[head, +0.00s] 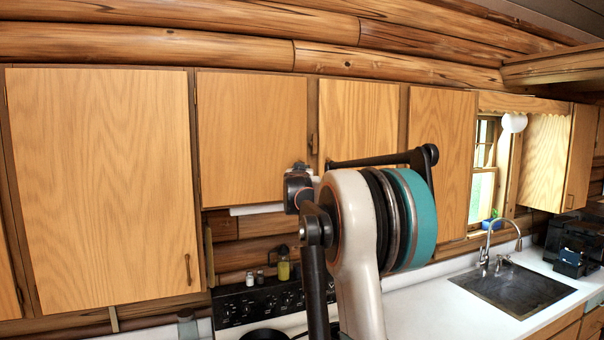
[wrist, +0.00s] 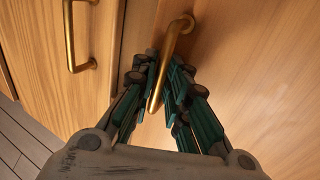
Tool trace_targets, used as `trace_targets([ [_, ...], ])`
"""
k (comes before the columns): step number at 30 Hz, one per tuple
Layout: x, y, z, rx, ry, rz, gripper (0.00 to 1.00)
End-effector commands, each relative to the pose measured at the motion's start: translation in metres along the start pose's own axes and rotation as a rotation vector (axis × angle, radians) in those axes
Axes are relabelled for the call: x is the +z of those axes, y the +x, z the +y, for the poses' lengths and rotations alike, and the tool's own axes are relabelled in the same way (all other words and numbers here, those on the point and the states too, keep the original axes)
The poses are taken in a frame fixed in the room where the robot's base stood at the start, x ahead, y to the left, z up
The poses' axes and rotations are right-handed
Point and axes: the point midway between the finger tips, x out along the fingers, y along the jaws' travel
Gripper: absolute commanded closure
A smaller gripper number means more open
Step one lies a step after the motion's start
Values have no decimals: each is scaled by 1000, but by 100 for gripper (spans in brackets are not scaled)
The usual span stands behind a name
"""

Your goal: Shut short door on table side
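In the wrist view, my gripper (wrist: 163,72) has its two fingers on either side of a brass bar handle (wrist: 172,45) and appears closed on it. The handle is on a light wood door (wrist: 255,75) filling the right side of that view. I cannot tell whether this door stands ajar. In the head view, a short upper cabinet door (head: 252,140) sits between taller doors and looks flush with its frame. My arm rises in the middle of the head view; my gripper is hidden there. Which door the handle belongs to in the head view cannot be told.
Another door (wrist: 35,60) with a brass handle (wrist: 69,40) is left in the wrist view, with plank floor (wrist: 15,150) below. The head view shows a stove (head: 262,304), a white counter (head: 425,310), a sink (head: 512,290) and a window (head: 482,190).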

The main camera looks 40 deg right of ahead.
Motion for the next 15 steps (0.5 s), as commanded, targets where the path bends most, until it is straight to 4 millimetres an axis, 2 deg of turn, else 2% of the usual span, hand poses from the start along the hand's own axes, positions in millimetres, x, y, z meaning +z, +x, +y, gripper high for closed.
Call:
trace_targets([
  [9, 1, -1, 0, 1, 0, 0, 85],
  [15, 0, -19, 0, 1, 0, 0, 85],
])
